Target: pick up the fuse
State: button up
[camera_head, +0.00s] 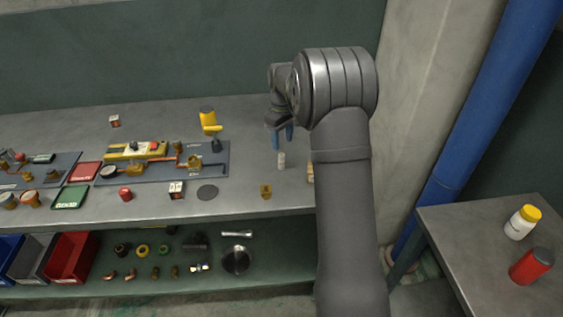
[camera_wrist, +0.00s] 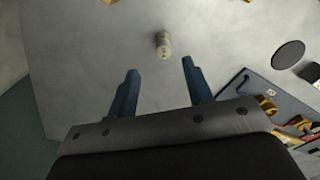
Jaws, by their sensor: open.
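The fuse appears to be the small pale cylinder (camera_head: 281,160) standing on the grey workbench, just below my gripper in the head view. It also shows in the wrist view as a cream-coloured piece (camera_wrist: 163,44) with faint markings. My gripper (camera_head: 282,140) has two blue fingers pointing down at the bench. In the wrist view my gripper (camera_wrist: 158,77) is open and empty. The fuse lies beyond the fingertips there, roughly in line with the gap between them, and is not between the fingers.
A dark panel (camera_head: 222,167) with pipes, a yellow gauge block (camera_head: 135,151) and a yellow tool (camera_head: 210,122) is left of my gripper. A brass fitting (camera_head: 266,191) and a dark disc (camera_head: 207,192) stand near the front edge. The bench around the fuse is clear.

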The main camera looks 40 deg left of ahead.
aim_at(282, 154)
notch_tip(282, 154, down, 4)
jog(key=shift+r, duration=0.2)
jog(key=shift+s+f, duration=0.15)
jog(key=shift+f, duration=1.25)
jog(key=shift+s+f, duration=0.15)
jog(key=shift+f, duration=1.2)
jog(key=shift+c, duration=0.2)
grip_shut()
